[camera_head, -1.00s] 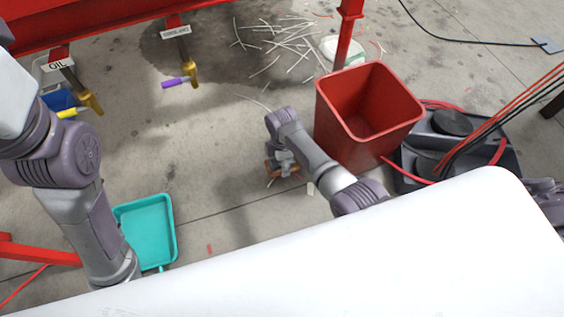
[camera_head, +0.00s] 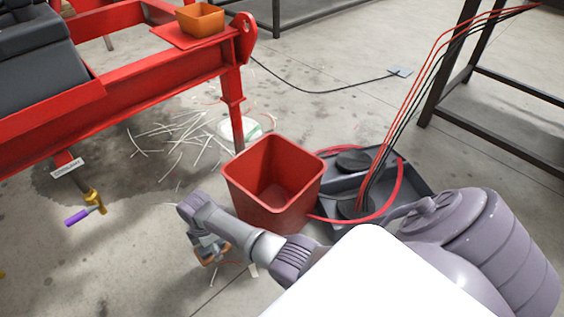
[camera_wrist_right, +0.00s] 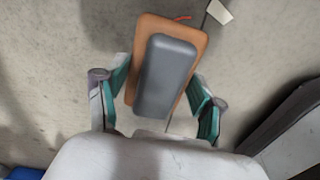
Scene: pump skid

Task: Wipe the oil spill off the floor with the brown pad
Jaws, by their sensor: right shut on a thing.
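The brown pad (camera_wrist_right: 192,33), with a grey block-shaped handle (camera_wrist_right: 166,75) on it, is in the right wrist view. My right gripper (camera_wrist_right: 160,78) is shut on it, one finger on each side. In the head view the right gripper (camera_head: 208,243) points down with the pad (camera_head: 213,259) low near the floor, left of the red bin. I cannot tell whether the pad touches the floor. The dark oil spill (camera_head: 95,193) spreads on the floor under the red skid frame, partly hidden by it. My left gripper is out of view.
The red bin (camera_head: 248,193) stands close to my right arm. Pale strips (camera_head: 172,150) litter the floor by the skid leg (camera_head: 236,110). A purple-handled valve (camera_head: 78,216) hangs from the skid.

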